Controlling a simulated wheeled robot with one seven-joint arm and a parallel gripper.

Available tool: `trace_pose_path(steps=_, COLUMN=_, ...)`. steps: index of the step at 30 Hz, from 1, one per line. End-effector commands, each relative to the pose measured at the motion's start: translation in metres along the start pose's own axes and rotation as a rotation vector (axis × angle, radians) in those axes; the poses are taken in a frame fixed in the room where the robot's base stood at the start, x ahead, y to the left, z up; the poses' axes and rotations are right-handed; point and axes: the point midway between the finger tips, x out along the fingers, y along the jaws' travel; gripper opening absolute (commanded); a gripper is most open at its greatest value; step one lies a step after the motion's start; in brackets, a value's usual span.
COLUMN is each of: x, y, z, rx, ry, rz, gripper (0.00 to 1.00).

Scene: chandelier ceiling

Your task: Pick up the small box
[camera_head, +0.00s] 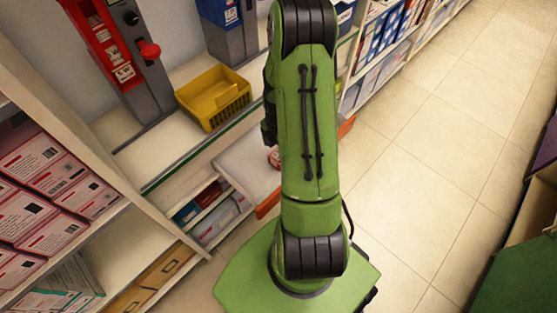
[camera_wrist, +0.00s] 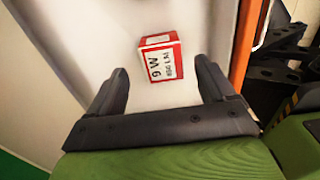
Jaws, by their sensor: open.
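The small box (camera_wrist: 162,58) is red and white with "9 W" printed on its face. In the wrist view it lies on a pale flat surface (camera_wrist: 195,18) with an orange edge. My gripper (camera_wrist: 164,82) is open, with its two dark fingers apart; in the picture the box appears between and just beyond the fingertips. No contact between fingers and box shows. In the head view a small red and white part of the box (camera_head: 274,158) shows beside my green arm, which hides the rest and most of the gripper.
A yellow basket (camera_head: 213,97) stands on the counter behind the pale surface. A red display stand (camera_head: 112,45) is at the upper left. Shelves with boxed goods (camera_head: 60,180) line the left side. Open tiled floor (camera_head: 430,150) lies to the right.

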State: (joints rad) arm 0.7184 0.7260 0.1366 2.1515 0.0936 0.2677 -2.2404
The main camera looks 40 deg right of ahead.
Motion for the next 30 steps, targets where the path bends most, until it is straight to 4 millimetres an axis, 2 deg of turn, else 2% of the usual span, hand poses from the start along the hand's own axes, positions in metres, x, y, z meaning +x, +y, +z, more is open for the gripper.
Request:
trace_pose_path(steps=8, x=0.048, y=-0.003, z=-0.002, rx=0.000, ry=0.003, rz=-0.002, gripper=0.83)
trace_pose_path(steps=15, x=0.049, y=-0.002, z=-0.001, rx=0.000, ry=-0.001, rz=0.001, gripper=0.81)
trace_pose_path(steps=25, x=0.049, y=-0.002, z=-0.001, rx=0.000, ry=0.000, rz=0.000, gripper=0.31)
trace_pose_path(steps=26, x=0.049, y=-0.002, z=-0.001, rx=0.000, ry=0.000, rz=0.000, gripper=0.27)
trace_pose_path(steps=30, x=0.049, y=-0.002, z=-0.001, rx=0.000, ry=0.000, rz=0.000, gripper=0.27)
